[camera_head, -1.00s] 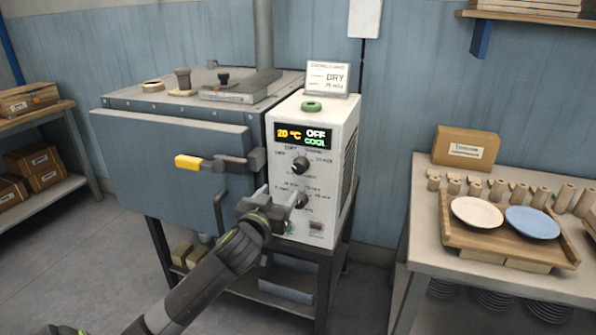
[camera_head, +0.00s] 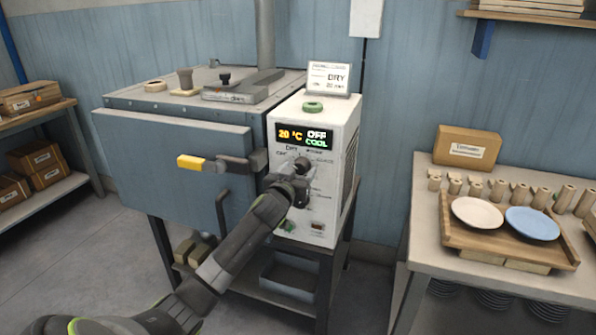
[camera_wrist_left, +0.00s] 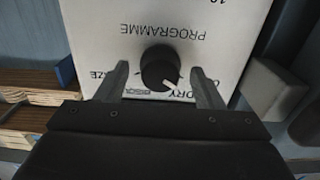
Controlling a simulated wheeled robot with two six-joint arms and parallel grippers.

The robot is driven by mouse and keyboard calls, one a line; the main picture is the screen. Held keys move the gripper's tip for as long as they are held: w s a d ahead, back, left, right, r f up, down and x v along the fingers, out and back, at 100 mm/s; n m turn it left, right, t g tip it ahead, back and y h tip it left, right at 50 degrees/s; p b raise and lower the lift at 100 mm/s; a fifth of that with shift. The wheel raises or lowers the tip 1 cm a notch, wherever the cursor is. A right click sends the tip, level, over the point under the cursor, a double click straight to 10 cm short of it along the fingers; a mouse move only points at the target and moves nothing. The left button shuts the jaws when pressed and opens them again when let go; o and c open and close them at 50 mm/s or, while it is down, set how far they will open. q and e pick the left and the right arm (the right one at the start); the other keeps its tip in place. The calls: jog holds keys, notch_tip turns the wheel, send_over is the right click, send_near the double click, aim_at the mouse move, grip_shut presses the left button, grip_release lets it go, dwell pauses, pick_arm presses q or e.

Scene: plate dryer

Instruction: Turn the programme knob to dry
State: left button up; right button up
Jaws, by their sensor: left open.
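The programme knob (camera_head: 302,165) is a black round knob on the white control box (camera_head: 340,190). The wrist view shows it upside down (camera_wrist_left: 160,68); its white mark points down and right, towards the DRY lettering. The display (camera_head: 303,135) reads 20 °C, OFF and COOL. My left gripper (camera_head: 300,179) is at the panel, just below the knob in the head view, covering part of the lower panel. In the wrist view, its open fingers (camera_wrist_left: 162,85) stand one on each side of the knob, with gaps. My right gripper is not in view.
The kiln door (camera_head: 180,185) with its yellow-ended handle (camera_head: 205,163) is left of the box. A card reading DRY (camera_head: 329,78) and a green ring (camera_head: 313,106) are on top. A table (camera_head: 425,255) with plates on a wooden tray (camera_head: 470,251) stands right.

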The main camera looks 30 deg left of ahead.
pick_arm(q)
jog(key=shift+c, duration=0.3)
jog(key=c, duration=0.9)
jog(key=m+p, duration=0.2)
jog(key=m, duration=0.1)
jog(key=shift+r, duration=0.1)
jog(key=shift+m+p, duration=1.15)
jog(key=shift+m, duration=1.15)
jog(key=o, duration=1)
jog(key=shift+w, duration=0.1)
jog(key=shift+c, duration=0.2)
